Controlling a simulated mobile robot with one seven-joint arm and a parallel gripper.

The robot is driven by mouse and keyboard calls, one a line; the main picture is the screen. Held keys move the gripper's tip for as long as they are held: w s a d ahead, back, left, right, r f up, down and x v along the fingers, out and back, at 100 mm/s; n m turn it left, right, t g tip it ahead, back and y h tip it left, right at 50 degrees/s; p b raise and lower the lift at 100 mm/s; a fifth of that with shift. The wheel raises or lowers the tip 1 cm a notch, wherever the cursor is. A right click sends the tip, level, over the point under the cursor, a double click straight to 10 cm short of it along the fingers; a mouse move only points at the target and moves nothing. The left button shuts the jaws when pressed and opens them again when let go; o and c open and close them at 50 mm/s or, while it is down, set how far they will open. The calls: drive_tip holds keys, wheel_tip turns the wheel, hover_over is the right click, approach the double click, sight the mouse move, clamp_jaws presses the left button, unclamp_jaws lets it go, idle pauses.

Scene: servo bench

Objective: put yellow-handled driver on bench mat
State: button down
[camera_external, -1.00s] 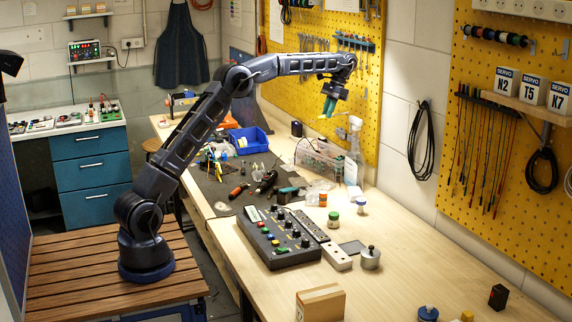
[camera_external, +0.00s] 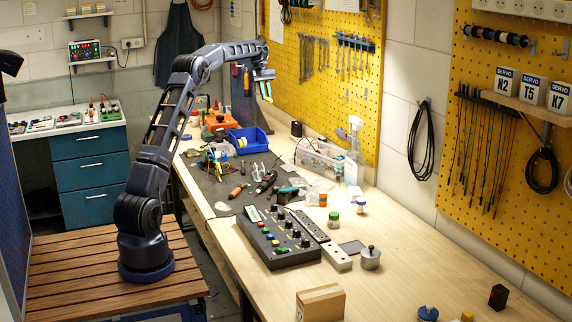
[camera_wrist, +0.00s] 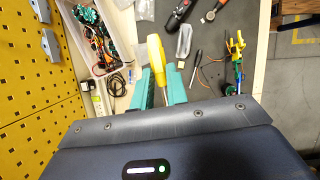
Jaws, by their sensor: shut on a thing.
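My gripper (camera_external: 264,76) is raised over the far part of the bench. It is shut on the yellow-handled driver (camera_external: 267,91), which hangs from the jaws. In the wrist view the driver's yellow handle (camera_wrist: 156,53) sticks out between the teal fingers of my gripper (camera_wrist: 158,82); its shaft is mostly hidden. The bench mat (camera_external: 222,182) is the dark grey sheet on the bench, lower than the gripper and toward the camera. In the wrist view the mat (camera_wrist: 262,25) shows at upper right.
Several tools and wires lie on the mat, including an orange-handled tool (camera_external: 237,191). A blue bin (camera_external: 249,140) stands at its far side. A clear parts box (camera_external: 318,160) and a spray bottle (camera_external: 354,150) stand to its right. A control box (camera_external: 277,238) sits nearer.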

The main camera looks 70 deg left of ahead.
drive_tip(key=shift+n+t, duration=0.3)
drive_tip(key=shift+n, duration=0.2)
drive_tip(key=f, duration=1)
drive_tip(key=s+a+f, duration=0.1)
drive_tip(key=f, duration=2.1)
drive_tip(key=shift+s+a+f, duration=0.2)
drive_tip(key=shift+a, duration=0.2)
drive_tip(key=shift+f, duration=0.15)
drive_tip(key=c, duration=1.7)
unclamp_jaws()
drive_tip(key=v, duration=1.2)
drive_tip(key=shift+d, duration=0.1)
